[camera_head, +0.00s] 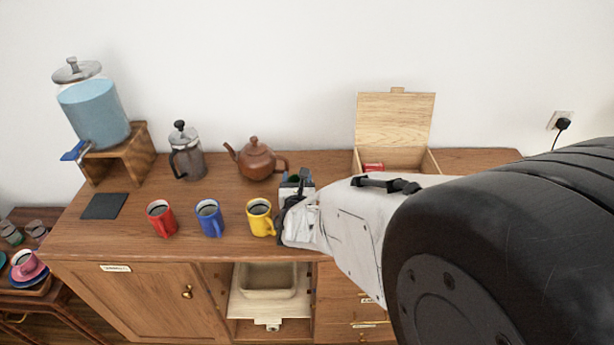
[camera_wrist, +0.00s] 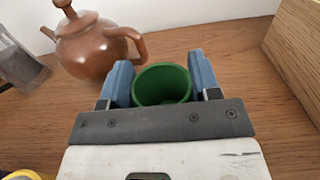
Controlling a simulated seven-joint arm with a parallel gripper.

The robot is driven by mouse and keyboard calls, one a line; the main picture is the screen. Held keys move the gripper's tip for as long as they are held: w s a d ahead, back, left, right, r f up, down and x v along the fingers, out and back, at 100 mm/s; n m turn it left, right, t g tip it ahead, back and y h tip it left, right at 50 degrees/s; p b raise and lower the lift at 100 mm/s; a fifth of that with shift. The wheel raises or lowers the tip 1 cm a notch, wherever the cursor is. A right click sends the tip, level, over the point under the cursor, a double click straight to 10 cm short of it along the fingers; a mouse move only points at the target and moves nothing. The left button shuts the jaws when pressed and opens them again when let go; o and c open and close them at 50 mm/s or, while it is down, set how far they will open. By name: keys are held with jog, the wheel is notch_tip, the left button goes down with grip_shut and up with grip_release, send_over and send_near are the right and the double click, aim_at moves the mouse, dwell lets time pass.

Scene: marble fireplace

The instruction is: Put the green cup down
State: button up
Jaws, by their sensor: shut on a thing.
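The green cup (camera_wrist: 162,86) is between the two blue-padded fingers of my gripper (camera_wrist: 160,84) in the wrist view. My gripper is shut on it, and its open rim faces the camera. In the head view my gripper (camera_head: 296,184) is over the wooden cabinet top (camera_head: 120,235), right of the teapot and behind the yellow cup. Only a small dark green bit of the cup shows there, mostly hidden by the fingers. I cannot tell whether the cup's base touches the wood.
A brown teapot (camera_head: 257,160) stands close left of my gripper. Yellow (camera_head: 259,217), blue (camera_head: 209,218) and red (camera_head: 161,218) cups stand in a row along the front. An open wooden box (camera_head: 395,120) is behind right. A French press (camera_head: 186,152) and dispenser (camera_head: 94,112) stand left.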

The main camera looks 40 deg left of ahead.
jog(key=shift+f, duration=0.45)
jog(key=shift+f, duration=0.1)
jog(key=o, duration=0.9)
jog(key=shift+s+d, duration=0.15)
jog(key=shift+v, duration=3.55)
